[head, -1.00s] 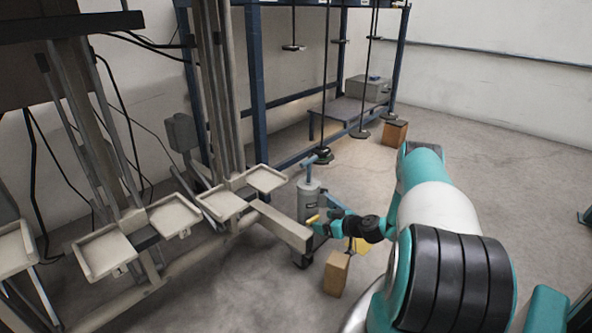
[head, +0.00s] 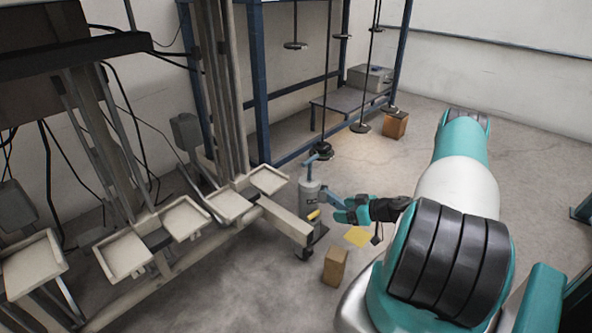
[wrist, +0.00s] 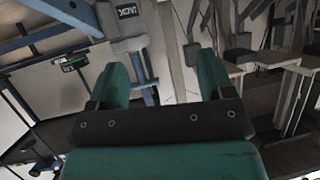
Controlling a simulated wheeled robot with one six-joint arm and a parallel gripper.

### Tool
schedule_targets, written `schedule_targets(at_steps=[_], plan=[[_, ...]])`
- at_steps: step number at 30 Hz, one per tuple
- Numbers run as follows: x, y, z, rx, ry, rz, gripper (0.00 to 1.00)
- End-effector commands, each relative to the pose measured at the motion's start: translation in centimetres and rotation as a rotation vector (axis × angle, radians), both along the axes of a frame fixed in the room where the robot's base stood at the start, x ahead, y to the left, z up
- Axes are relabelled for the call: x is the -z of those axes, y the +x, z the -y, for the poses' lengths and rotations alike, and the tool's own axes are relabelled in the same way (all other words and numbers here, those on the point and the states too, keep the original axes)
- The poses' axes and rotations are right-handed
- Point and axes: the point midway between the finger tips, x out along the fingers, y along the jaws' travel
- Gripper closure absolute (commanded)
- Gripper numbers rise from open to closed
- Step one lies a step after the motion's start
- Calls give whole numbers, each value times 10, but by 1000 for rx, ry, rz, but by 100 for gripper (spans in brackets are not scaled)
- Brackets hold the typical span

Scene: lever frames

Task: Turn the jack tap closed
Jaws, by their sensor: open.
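The jack (head: 309,197) is a grey upright cylinder with a blue top fitting, standing on the floor near the end of a pale beam. My gripper (head: 341,210) is just right of the jack. Contact cannot be told.
A cardboard box (head: 335,266) stands on the floor in front of the jack, and a yellow floor patch (head: 357,236) lies below my gripper. The pale beam (head: 285,220) and trays (head: 125,254) fill the left.

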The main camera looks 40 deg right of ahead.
Motion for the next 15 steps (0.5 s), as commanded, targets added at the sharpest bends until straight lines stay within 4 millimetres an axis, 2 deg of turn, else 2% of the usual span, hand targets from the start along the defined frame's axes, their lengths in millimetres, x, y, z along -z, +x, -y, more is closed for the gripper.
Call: schedule_targets(at_steps=[1,15], plan=[[-10,7,-4,-24,3,-8,26],[-81,56,-52,-202,58,-118,26]])
